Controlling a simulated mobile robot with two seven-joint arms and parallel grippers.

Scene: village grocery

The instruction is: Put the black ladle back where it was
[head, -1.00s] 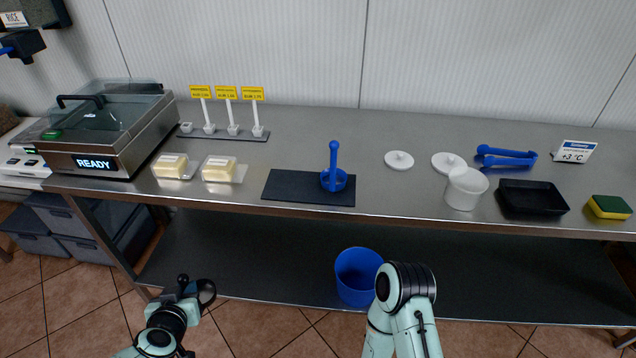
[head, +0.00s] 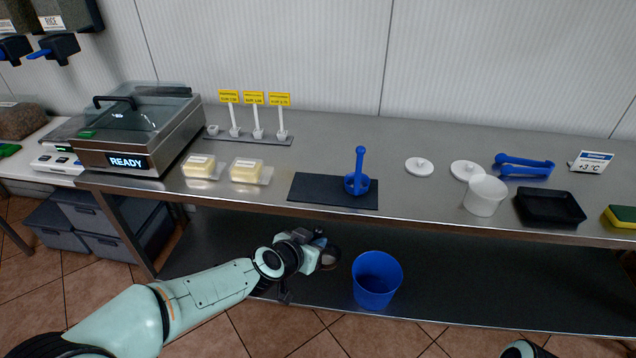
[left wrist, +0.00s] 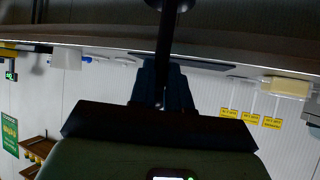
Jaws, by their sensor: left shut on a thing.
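My left gripper (head: 314,238) is in front of the counter, below the level of its front edge. It is shut on the black ladle (head: 329,259), whose dark round bowl shows beside the gripper. In the left wrist view, which is upside down, the ladle's black handle (left wrist: 166,45) runs out from between the gripper fingers (left wrist: 161,98). A dark slab (head: 310,190) lies near the counter's front edge. A blue ladle (head: 360,170) stands upright on its right part; the left part is bare.
The steel counter (head: 330,140) has a sealing machine (head: 135,130) at left and two butter packs (head: 200,166). At right are a white tub (head: 485,195), white lids (head: 419,167), blue tongs (head: 524,166) and a black tray (head: 550,207). A blue bin (head: 377,280) stands below.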

